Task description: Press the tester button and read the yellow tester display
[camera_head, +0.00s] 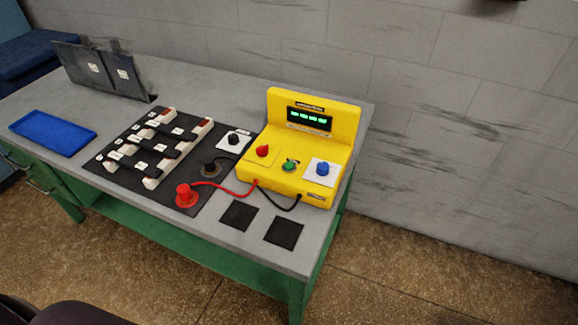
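The yellow tester (343,151) stands on the right end of the grey bench top. Its dark display (310,119) on the raised back panel is lit with green characters, too small to read surely. On its sloped face are a red knob or jack (263,151), a green one (289,166) and a blue button (322,168) on a white plate. I cannot tell which is the tester button. A red lead (222,188) and a black lead (278,206) run from its front edge. Neither of my grippers is in view.
A red probe (186,194) and black probe (211,165) stand on a dark mat beside a rack of labelled white and black parts (157,146). A blue tray (53,133) lies left. Two black pads (284,233) lie in front of the tester. The wall (450,120) is behind.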

